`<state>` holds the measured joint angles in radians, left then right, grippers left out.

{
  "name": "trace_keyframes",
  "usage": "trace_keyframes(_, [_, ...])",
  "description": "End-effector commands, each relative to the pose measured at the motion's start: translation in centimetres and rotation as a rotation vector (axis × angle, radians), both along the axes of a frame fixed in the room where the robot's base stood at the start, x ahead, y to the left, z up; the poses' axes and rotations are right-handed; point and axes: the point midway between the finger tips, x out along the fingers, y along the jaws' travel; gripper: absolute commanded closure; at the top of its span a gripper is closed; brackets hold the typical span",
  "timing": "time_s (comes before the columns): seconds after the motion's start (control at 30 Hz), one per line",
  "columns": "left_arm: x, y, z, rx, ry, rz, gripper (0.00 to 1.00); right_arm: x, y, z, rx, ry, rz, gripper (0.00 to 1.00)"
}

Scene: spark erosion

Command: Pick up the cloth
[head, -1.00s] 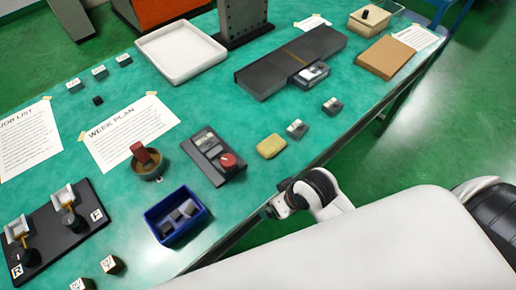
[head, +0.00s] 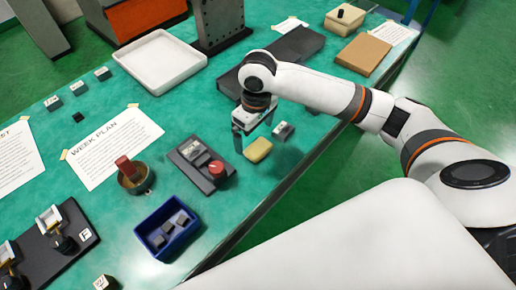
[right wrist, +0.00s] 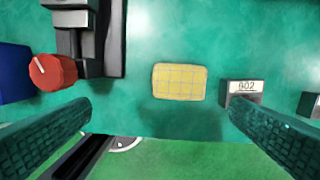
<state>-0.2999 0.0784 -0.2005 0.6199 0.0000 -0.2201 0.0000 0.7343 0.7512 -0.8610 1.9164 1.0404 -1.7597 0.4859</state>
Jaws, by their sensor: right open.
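The cloth is a small folded yellow pad with a grid pattern. It lies flat on the green table, just by my right gripper in the head view (head: 258,150), and between the finger lines in the right wrist view (right wrist: 180,82). My right gripper (head: 254,131) is open and empty, its fingers pointing down above the table close to the cloth. In the right wrist view its two fingers (right wrist: 160,108) stand wide apart, left and right of the cloth, touching neither side. My left gripper is not in view.
A block marked 802 (right wrist: 243,90) sits close right of the cloth, by the right finger. A black device with a red knob (head: 217,168) is left of it. A blue bin (head: 168,226) with grey blocks stands nearer. The table's front edge (head: 300,170) is close.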

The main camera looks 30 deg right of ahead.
Motion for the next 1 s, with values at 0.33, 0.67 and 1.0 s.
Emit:
trace_keyframes(0.33, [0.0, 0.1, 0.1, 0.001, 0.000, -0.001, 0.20, 1.1, -2.5, -0.1, -0.038, 0.037, -0.068, 0.00])
trace_keyframes(0.67, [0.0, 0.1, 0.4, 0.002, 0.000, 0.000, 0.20, 1.2, -2.4, -4.7, -0.036, 0.031, -0.065, 0.00])
trace_keyframes(1.0, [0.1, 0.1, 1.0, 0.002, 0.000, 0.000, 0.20, 1.9, -2.2, -8.7, -0.037, 0.033, -0.065, 0.00])
